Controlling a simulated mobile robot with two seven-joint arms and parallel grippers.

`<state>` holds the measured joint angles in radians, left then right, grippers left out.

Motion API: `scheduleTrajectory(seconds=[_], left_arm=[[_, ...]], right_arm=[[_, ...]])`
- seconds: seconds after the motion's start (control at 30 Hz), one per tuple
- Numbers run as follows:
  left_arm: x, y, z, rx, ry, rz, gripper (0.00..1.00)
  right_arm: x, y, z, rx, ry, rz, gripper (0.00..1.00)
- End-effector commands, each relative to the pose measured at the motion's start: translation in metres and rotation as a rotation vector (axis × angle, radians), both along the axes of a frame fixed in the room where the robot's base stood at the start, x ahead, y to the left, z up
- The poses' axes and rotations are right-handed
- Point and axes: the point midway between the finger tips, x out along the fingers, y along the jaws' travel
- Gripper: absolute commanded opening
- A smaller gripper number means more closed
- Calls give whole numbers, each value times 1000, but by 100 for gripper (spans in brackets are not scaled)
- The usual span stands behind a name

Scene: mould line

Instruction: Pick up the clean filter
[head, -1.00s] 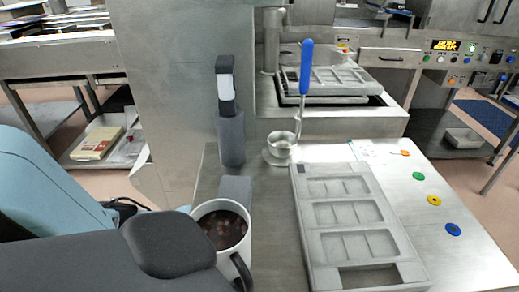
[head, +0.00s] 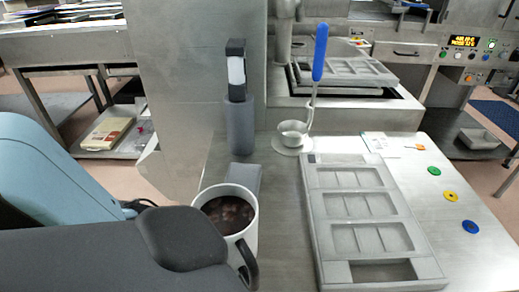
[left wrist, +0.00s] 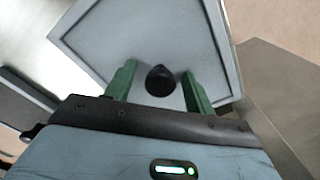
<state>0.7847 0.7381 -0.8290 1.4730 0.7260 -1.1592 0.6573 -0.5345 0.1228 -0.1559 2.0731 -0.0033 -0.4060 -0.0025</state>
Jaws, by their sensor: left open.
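In the left wrist view a pale, flat, framed panel with a dark knob lies below my left gripper; it looks like the clean filter (left wrist: 145,35). Its black knob (left wrist: 160,81) sits between my left gripper's (left wrist: 158,86) two green fingers. The fingers are open, with a gap on each side of the knob. Whether the fingertips are down level with the knob I cannot tell. In the head view my left arm comes in from the left, and neither its fingers nor the panel can be made out. My right gripper is not in view.
A white mug (head: 250,222) with dark brown contents stands close beside my left arm. A dark upright holder (head: 240,128) stands behind the mug. Coloured discs (head: 452,196) lie at the right.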

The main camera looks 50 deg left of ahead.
Motion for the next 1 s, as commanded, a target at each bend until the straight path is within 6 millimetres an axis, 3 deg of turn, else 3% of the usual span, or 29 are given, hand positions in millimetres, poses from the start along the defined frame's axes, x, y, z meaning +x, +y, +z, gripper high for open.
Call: scheduleTrajectory(seconds=[0.2,0.57,0.83,1.0], left_arm=[[0,0,0,0,-1,0,52],[0,0,0,0,-1,1,4],[1,0,3,0,-1,1,4],[1,1,24,0,-4,1,4]], right_arm=[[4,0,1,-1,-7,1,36],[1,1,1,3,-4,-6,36],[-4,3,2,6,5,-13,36],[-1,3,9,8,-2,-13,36]])
